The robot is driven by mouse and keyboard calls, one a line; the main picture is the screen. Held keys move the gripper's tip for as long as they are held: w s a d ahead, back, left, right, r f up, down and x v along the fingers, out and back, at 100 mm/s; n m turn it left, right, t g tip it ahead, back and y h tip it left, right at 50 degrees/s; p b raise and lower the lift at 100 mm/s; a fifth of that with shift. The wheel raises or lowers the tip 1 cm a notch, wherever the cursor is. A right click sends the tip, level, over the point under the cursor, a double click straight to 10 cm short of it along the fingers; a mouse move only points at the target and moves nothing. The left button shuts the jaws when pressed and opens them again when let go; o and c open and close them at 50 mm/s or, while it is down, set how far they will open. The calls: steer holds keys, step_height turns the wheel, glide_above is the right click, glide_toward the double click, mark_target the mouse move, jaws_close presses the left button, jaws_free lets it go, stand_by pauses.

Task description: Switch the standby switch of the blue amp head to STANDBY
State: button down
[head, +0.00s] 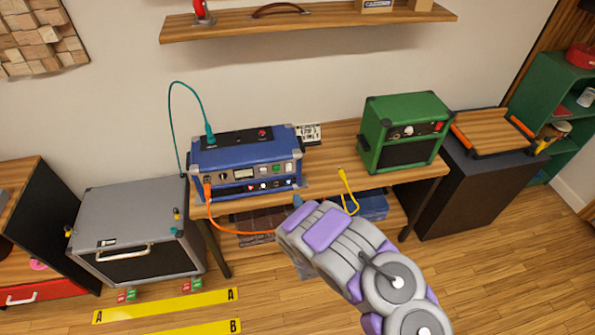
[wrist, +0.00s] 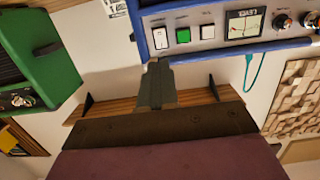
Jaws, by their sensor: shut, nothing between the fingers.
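The blue amp head (head: 240,152) stands on the wooden table. Its front panel has a meter, knobs, a green button and pale switches, with an orange cable plugged in at left. In the wrist view the amp head (wrist: 225,50) appears upside down, with a white rocker switch (wrist: 159,38), a green button (wrist: 183,35) and a white button (wrist: 207,32). Labels and the standby switch's position are too small to read. My gripper (head: 297,202) is shut and empty, in front of the amp's lower right; in the wrist view its tip (wrist: 158,66) is just short of the rocker switch.
A green amp (head: 403,135) stands at the table's right end. A yellow cable (head: 348,190) hangs over the front edge. A grey cabinet (head: 135,205) stands left of the table. A shelf (head: 310,22) is on the wall above. Floor in front is open, with yellow strips.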

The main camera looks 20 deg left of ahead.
stand_by(0.4)
steer(key=b, duration=0.3)
glide_toward(288, 170)
steer(key=x, duration=0.6)
steer(key=shift+f, duration=0.1)
steer(key=shift+w+a, duration=0.25)
steer(key=shift+w, duration=0.25)
steer(key=shift+f+b, duration=0.1)
steer(key=shift+b, duration=0.35)
steer(key=shift+w+f+t+b, duration=0.1)
steer(key=shift+f+t+b, duration=0.05)
steer(key=shift+t+b, duration=0.15)
steer(key=shift+w+a+y, duration=0.1)
steer(key=shift+y, duration=0.2)
steer(key=shift+w, duration=0.15)
